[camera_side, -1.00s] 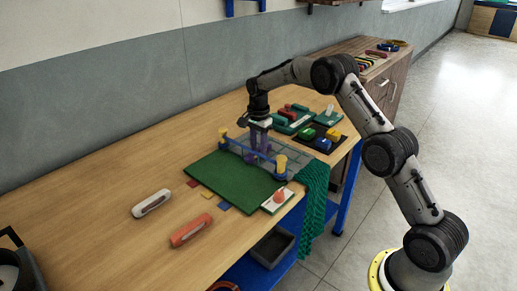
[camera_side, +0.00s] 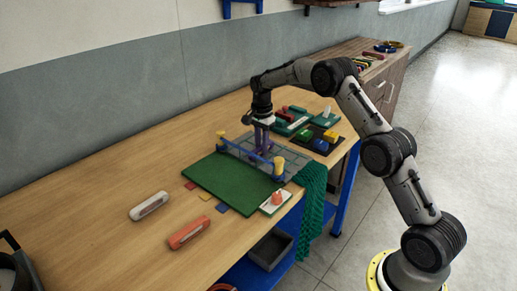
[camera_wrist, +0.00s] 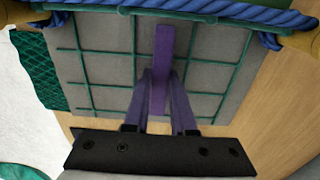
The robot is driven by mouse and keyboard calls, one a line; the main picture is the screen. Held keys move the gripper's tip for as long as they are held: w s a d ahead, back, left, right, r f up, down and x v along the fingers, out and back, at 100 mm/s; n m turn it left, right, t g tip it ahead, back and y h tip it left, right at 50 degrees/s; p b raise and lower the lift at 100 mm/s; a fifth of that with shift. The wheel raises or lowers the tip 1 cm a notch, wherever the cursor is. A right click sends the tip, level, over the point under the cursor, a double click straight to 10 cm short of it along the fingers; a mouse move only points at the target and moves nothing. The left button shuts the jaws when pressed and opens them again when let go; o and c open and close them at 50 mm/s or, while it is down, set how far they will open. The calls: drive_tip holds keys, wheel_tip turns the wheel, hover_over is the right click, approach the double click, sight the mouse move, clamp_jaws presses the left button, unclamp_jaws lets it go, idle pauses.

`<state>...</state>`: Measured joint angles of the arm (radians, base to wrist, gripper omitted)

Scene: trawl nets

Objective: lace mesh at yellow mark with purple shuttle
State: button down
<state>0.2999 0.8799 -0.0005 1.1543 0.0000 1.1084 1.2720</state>
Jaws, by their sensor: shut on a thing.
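My gripper (camera_side: 263,130) is shut on the purple shuttle (camera_wrist: 162,55) and holds it upright over the mesh panel, behind the blue rope. The wrist view shows both fingers on either side of the shuttle. The mesh (camera_wrist: 106,65) is a grid of green cords over a grey plate, also seen in the side view (camera_side: 295,162). The blue rope (camera_side: 246,151) runs between two yellow-topped posts (camera_side: 279,163). A yellow square (camera_side: 206,196) lies at the green mat's left edge between a red and a blue one. I cannot make out a yellow mark on the mesh itself.
A green mat (camera_side: 225,182) lies before the rope. White (camera_side: 150,205) and orange (camera_side: 189,232) shuttles lie on the table. A card with an orange cone (camera_side: 277,200) is at the mat's right corner. Dark trays with coloured blocks (camera_side: 320,144) stand behind. Green netting (camera_side: 311,195) hangs off the edge.

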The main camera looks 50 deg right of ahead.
drive_tip(key=shift+d+r, duration=0.1)
drive_tip(key=shift+r, duration=4.05)
drive_tip(key=a, duration=1.5)
drive_tip(key=shift+a, duration=0.2)
